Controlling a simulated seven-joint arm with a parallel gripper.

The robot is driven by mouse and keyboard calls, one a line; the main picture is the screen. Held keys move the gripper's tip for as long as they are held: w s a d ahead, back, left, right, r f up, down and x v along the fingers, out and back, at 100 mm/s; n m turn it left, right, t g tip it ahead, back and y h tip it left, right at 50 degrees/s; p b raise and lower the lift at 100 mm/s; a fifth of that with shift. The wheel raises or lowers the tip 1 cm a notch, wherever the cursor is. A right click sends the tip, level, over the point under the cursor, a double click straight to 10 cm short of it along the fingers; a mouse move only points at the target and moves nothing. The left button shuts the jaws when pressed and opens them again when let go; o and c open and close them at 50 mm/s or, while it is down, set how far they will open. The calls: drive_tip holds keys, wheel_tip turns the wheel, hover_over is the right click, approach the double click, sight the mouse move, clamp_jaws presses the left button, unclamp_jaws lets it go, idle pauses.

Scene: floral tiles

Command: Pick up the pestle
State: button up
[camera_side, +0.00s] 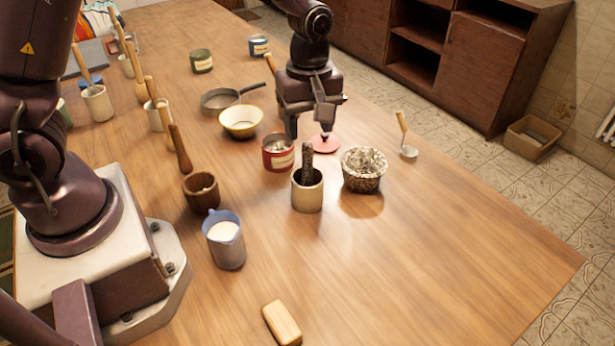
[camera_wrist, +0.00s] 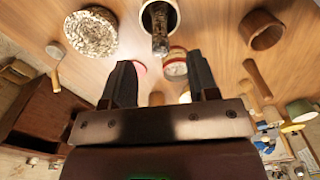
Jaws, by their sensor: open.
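A dark, mottled pestle (camera_side: 307,158) stands upright in a beige cup (camera_side: 307,196), its lower end hidden inside. In the wrist view the pestle (camera_wrist: 160,38) rises from the cup (camera_wrist: 174,14), just beyond the gap between my fingertips. A brown wooden, pestle-like rod (camera_side: 180,150) shows by a small brown bowl (camera_side: 201,192); the rod also shows in the wrist view (camera_wrist: 257,78). I cannot tell which pestle is meant. My gripper (camera_side: 308,130) is open and empty, behind the beige cup and apart from the dark pestle.
A woven bowl (camera_side: 363,170) stands close right of the cup, and a red can (camera_side: 278,152) close left. A red disc (camera_side: 325,144) lies under my gripper. A blue-rimmed jug (camera_side: 224,240) and a wooden block (camera_side: 282,323) are nearer. The right front table is clear.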

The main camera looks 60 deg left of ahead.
sight(308, 159)
drive_tip(key=f, duration=0.8)
drive_tip(key=shift+a+f, duration=0.25)
clamp_jaws()
wheel_tip(308, 159, up, 9)
drive_tip(key=shift+f, duration=0.1)
drive_tip(key=w+d+r, duration=0.1)
drive_tip(key=w+r, duration=0.2)
drive_tip(key=w, duration=1)
drive_tip(key=shift+w+d+r, duration=0.15)
drive_tip(key=shift+d+r, duration=0.05)
drive_tip(key=shift+r, duration=0.05)
